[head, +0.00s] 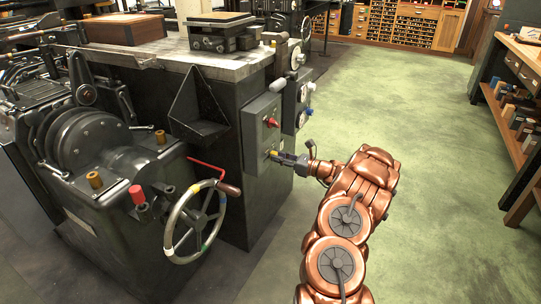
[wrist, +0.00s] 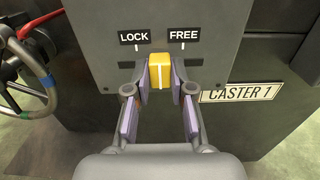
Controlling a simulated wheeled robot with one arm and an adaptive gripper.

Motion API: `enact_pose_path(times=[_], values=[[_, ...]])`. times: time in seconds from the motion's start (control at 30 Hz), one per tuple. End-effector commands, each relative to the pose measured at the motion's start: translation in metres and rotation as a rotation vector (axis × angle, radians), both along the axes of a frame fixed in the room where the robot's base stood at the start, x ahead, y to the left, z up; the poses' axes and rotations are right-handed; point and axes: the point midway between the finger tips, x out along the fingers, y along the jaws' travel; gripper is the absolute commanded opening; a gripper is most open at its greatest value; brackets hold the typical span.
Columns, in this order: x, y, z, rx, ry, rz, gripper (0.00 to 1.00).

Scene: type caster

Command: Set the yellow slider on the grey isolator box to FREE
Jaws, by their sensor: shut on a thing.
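The grey isolator box (wrist: 160,28) fills the upper middle of the wrist view, with a LOCK label (wrist: 134,37) on the left and a FREE label (wrist: 183,35) on the right. The slider is small there.
A CASTER 1 plate (wrist: 241,92) is right of the box. A spoked handwheel (head: 196,221) with a red lever (head: 206,166) stands left of the box. Green floor (head: 415,120) is open on the right.

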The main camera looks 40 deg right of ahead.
Motion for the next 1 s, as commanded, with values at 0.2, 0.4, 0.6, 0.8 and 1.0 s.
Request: enact_pose_path(times=[0.2, 0.4, 0.6, 0.8, 1.0], values=[[0.002, -0.025, 0.003, -0.006, 0.000, -0.017, 0.00], [0.006, -0.035, 0.004, -0.007, -0.002, -0.015, 0.00], [0.008, -0.038, 0.003, -0.005, -0.001, -0.018, 0.00], [0.008, -0.039, 0.003, -0.005, 0.000, -0.021, 0.00], [0.007, -0.039, 0.002, -0.005, 0.001, -0.021, 0.41]])
